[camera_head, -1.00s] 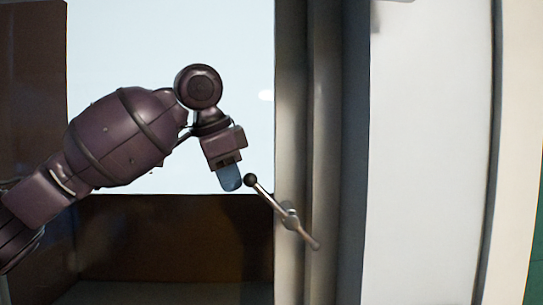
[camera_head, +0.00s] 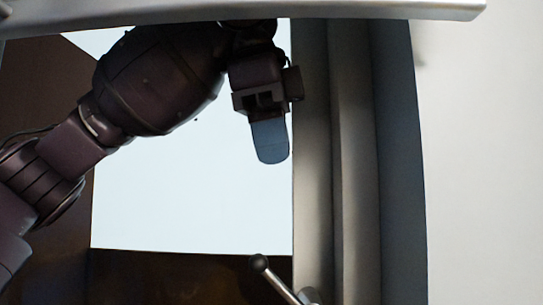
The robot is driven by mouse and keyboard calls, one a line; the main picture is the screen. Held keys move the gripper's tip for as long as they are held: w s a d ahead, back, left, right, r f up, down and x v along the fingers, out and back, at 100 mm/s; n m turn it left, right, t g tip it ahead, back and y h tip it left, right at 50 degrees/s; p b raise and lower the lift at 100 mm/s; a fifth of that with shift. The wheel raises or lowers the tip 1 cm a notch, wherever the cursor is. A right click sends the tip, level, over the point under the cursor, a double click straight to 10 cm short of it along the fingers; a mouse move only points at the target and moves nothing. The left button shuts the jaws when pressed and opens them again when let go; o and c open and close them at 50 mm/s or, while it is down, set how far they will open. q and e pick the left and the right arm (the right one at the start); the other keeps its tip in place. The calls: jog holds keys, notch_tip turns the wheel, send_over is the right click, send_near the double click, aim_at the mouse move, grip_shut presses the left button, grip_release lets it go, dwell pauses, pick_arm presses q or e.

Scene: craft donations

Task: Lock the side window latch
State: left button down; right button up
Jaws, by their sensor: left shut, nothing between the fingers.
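The window latch (camera_head: 277,280) is a thin metal lever with a dark ball at its upper left end. It is tilted, running down to the right to a pivot on the window frame (camera_head: 352,160), and its lower part is cut off by the picture's bottom edge. My left gripper (camera_head: 270,145) is above the ball, apart from it, beside the left edge of the frame. It points down and is shut and empty, with blue-grey fingertips. My right gripper is not in view.
A pale bar (camera_head: 400,10) crosses the top and hides the top of my left arm. A bright pane (camera_head: 190,200) lies behind the arm, with a dark brown panel (camera_head: 180,278) below it. A plain white wall (camera_head: 480,170) is at right.

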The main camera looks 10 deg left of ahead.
pick_arm(q)
send_over(266, 262)
jog(key=d, duration=0.2)
jog(key=s+a+x, duration=0.1)
jog(key=x, duration=0.6)
jog(key=a+f, duration=0.2)
jog(key=f, duration=0.1)
jog(key=shift+s+f+p, duration=0.15)
jog(key=shift+f+p, duration=0.1)
jog(key=shift+p, duration=0.1)
jog(key=shift+f, duration=0.15)
